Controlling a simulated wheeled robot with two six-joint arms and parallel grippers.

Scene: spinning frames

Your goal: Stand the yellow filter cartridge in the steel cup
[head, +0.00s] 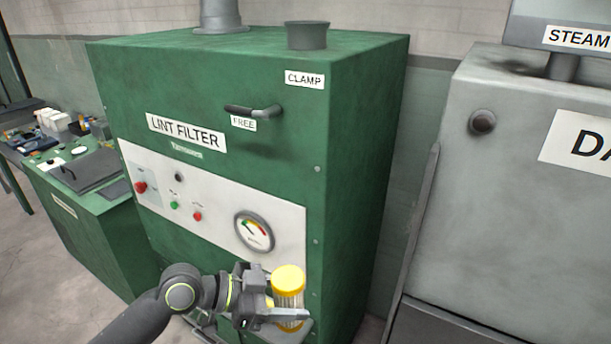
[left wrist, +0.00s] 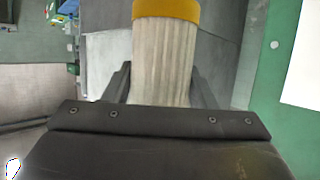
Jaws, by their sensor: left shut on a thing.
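The yellow filter cartridge (head: 288,284) has yellow end caps and a pale pleated body. It is upright in my left gripper (head: 284,308), in front of the green machine's lower front. The left wrist view shows its pleated body (left wrist: 163,60) between the two dark fingers (left wrist: 163,88), with a yellow cap at the top edge. A dark grey cup (head: 308,36), which looks like the steel cup, stands on the machine's top above the CLAMP label. The cartridge is well below it and apart from it. The cup's inside is hidden. My right gripper is not in view.
The green lint filter machine (head: 350,110) has a black lever (head: 254,111) by the FREE label and a gauge (head: 254,231) on its front. A pipe (head: 218,15) rises left of the cup. A grey machine (head: 490,200) stands at right, a cluttered green bench (head: 90,215) at left.

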